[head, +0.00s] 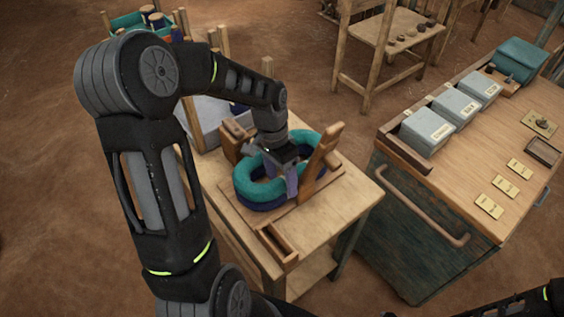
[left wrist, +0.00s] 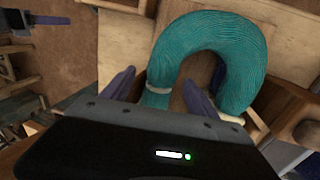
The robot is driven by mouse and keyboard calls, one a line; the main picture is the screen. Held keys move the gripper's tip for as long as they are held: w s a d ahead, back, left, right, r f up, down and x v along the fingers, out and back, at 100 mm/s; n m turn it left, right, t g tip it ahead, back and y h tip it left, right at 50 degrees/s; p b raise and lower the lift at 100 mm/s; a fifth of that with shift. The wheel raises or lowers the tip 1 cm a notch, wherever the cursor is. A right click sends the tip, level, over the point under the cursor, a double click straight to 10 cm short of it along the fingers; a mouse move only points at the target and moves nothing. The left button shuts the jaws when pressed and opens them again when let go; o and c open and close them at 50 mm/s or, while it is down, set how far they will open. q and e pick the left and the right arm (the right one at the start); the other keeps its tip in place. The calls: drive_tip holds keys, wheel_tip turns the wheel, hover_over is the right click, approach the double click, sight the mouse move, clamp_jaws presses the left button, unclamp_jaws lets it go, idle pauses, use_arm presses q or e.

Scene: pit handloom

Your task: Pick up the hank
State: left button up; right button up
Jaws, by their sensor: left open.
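The teal hank (head: 252,188) is a thick ring of yarn on a wooden stand on the small table, with a dark blue ring (head: 262,206) below it. In the left wrist view the hank (left wrist: 211,45) is a large teal arch with a pale tie near one end. My left gripper (head: 285,187) points down at the hank, partly hiding its middle. In the left wrist view its two fingers (left wrist: 160,95) are apart, with one end of the hank showing between them. I cannot tell whether they touch it. My right gripper is not in view.
A wooden upright (head: 325,152) rises close beside the hank. A small wooden tray (head: 279,244) lies at the table's front corner. At right, a bench (head: 478,150) holds grey boxes (head: 427,133) and brass plates. Bare floor lies between the furniture.

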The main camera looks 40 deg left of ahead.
use_arm(q)
drive_tip(key=shift+c, duration=0.3)
clamp_jaws()
idle(0.6)
